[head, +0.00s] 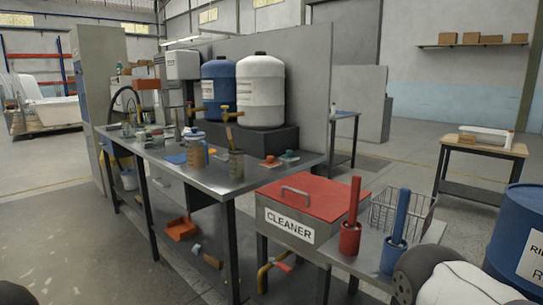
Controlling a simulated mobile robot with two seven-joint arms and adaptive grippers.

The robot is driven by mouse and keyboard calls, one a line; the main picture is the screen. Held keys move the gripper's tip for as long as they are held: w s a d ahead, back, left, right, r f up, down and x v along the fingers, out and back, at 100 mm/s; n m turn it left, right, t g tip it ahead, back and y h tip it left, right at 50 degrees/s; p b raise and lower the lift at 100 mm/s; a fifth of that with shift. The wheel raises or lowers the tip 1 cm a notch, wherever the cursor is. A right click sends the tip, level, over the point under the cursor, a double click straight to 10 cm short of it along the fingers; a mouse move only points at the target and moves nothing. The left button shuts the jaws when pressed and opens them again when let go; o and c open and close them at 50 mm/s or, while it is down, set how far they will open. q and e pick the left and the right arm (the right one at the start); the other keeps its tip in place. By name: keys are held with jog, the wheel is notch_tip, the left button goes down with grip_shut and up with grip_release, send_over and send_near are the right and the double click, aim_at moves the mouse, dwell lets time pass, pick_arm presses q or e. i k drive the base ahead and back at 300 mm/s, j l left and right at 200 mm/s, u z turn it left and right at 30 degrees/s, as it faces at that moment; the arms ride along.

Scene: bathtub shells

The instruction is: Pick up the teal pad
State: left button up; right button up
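A small teal pad (290,155) lies at the right end of the metal workbench (222,180), near the back. An orange-red pad (270,162) lies just left of it. Both look small from here, and their exact shape is hard to tell. Neither gripper is in view. Only dark and white parts of my own body show at the bottom right and bottom left corners.
A red-lidded CLEANER box (303,205) stands in front of the bench's right end. Red (352,215) and blue (398,225) handled tools stand right of it, beside a wire basket (400,212). Blue (220,88) and white (261,90) drums stand behind the pads. Open floor lies left.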

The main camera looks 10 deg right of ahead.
aim_at(288, 158)
jog(key=i+j, duration=0.2)
jog(key=j, duration=0.15)
jog(key=i+j, duration=0.2)
jog(key=j, duration=0.15)
jog(key=i+j, duration=0.45)
jog(key=j, duration=0.25)
